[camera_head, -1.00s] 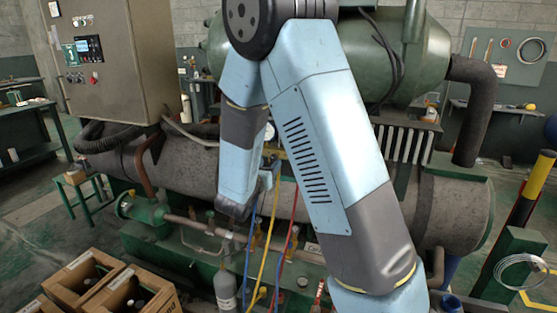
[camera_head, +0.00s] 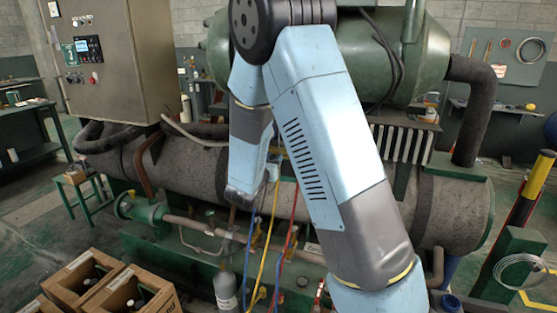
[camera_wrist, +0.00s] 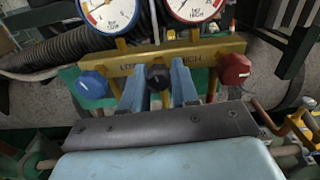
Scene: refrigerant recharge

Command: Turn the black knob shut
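The black knob (camera_wrist: 158,77) is at the middle of a yellow manifold bar (camera_wrist: 205,49) in the wrist view. My gripper (camera_wrist: 159,80) points at it, with one light blue finger on each side of the knob. The fingers stand apart and look open around it; whether they touch its sides is hard to see. In the head view my arm hides the knob, and the gripper (camera_head: 272,168) shows only in part behind my upper arm link.
A blue knob (camera_wrist: 92,83) is left of my fingers and a red knob (camera_wrist: 234,69) right. Two gauges, one blue-rimmed (camera_wrist: 108,10) and one red-rimmed (camera_wrist: 193,6), sit above the bar. Blue, yellow (camera_head: 264,262) and red hoses hang below. Cardboard boxes (camera_head: 130,300) stand lower left.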

